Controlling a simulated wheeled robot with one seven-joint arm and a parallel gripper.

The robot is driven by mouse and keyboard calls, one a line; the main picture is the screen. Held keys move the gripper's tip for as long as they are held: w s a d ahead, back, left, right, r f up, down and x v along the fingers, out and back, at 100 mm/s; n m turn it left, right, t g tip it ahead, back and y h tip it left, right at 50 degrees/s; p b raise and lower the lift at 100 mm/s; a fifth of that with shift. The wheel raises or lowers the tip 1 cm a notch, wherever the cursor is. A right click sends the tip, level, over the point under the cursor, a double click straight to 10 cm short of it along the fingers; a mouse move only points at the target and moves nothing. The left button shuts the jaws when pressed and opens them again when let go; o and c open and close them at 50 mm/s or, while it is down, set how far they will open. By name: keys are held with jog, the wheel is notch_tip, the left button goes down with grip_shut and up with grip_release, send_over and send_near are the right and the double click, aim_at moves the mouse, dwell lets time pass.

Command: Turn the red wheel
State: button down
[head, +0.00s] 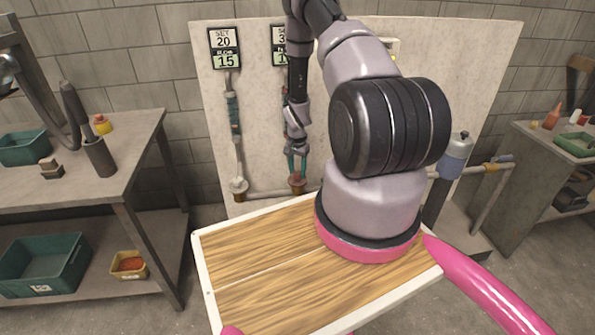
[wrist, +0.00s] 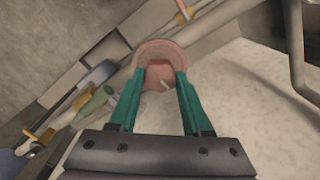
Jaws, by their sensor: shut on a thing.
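The red wheel (head: 298,181) sits low on the second pipe of the pale wall panel, partly hidden by my gripper in the head view. In the wrist view the red wheel (wrist: 159,53) is a round reddish disc with a raised block and a small pale mark. My gripper (head: 297,172) reaches down to it with teal fingers. In the wrist view my gripper (wrist: 160,80) has one finger on each side of the block, shut on it. A display above the left pipe (head: 224,48) reads SET 20 and 15. The second display (head: 279,46) is partly covered by my arm.
A workbench (head: 70,175) with bins stands at the left. A side table (head: 560,140) with bottles stands at the right. A grey-blue bottle-like part (head: 456,155) and a yellow-banded pipe (head: 490,167) are right of my arm. The floor left of my base is clear.

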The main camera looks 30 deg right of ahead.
jog(key=n, duration=0.6)
jog(key=shift+n, duration=0.4)
jog(key=n, duration=0.3)
jog(key=shift+n, duration=0.4)
jog(key=n, duration=0.3)
jog(key=shift+n, duration=0.3)
jog(key=n, duration=0.3)
jog(key=shift+n, duration=0.3)
jog(key=n, duration=0.3)
jog(key=shift+n, duration=0.3)
jog(key=n, duration=0.3)
jog(key=shift+n, duration=2.1)
